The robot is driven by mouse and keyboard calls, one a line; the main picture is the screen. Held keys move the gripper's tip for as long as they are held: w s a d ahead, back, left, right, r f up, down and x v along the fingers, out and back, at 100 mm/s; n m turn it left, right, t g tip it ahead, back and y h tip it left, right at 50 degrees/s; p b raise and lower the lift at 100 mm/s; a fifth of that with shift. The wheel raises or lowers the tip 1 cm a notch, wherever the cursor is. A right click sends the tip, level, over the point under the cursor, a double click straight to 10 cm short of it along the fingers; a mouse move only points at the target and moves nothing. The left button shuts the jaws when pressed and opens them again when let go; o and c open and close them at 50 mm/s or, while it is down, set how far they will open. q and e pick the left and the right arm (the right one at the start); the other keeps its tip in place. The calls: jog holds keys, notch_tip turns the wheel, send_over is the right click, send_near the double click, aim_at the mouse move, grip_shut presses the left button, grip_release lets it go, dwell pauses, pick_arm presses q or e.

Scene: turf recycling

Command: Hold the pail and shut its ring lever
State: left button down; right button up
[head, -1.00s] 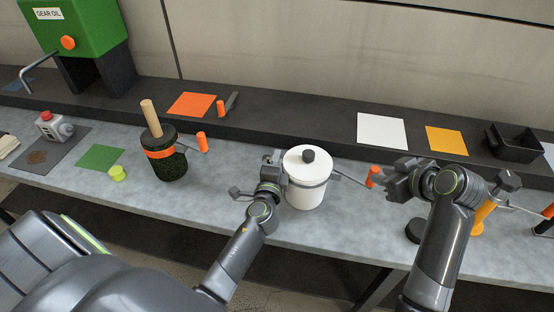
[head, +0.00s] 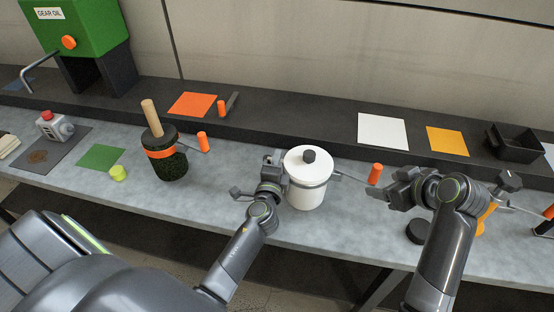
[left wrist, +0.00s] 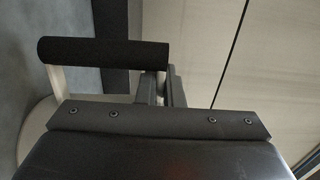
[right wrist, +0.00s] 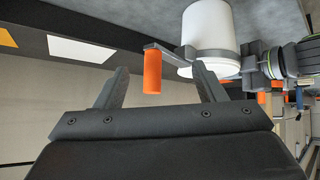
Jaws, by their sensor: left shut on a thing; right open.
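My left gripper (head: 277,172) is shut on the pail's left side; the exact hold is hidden. The left wrist view shows a black bar (left wrist: 100,52) beside pale pail parts. My right gripper (head: 390,187) is open, just right of the orange grip. In the right wrist view, the orange grip (right wrist: 152,72) shows between the spread fingertips, apart from them.
A dark turf-covered pot (head: 168,168) with an orange ring and wooden stick stands left. A black disc (head: 418,231) lies under my right arm. A black tray (head: 513,142) and coloured sheets lie on the raised back shelf.

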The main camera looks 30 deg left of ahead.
pick_arm(q)
jog(key=shift+f, duration=0.25)
pick_arm(e)
jog(key=s+a+r+y, duration=0.1)
jog(key=s+a+r, duration=0.1)
jog(key=a, duration=0.4)
jog(key=shift+s+r+g+y, duration=0.15)
jog(key=shift+r+g+y, duration=0.15)
jog(key=shift+r, duration=0.5)
jog(key=shift+d, duration=0.1)
jog(key=shift+w+d, duration=0.15)
jog(key=shift+d, duration=1.1)
jog(key=shift+w+d, duration=0.15)
jog(key=shift+d, duration=1.1)
pick_arm(q)
jog(key=shift+s, duration=0.1)
pick_arm(e)
jog(key=v, duration=1.2)
jog(key=shift+r, duration=0.15)
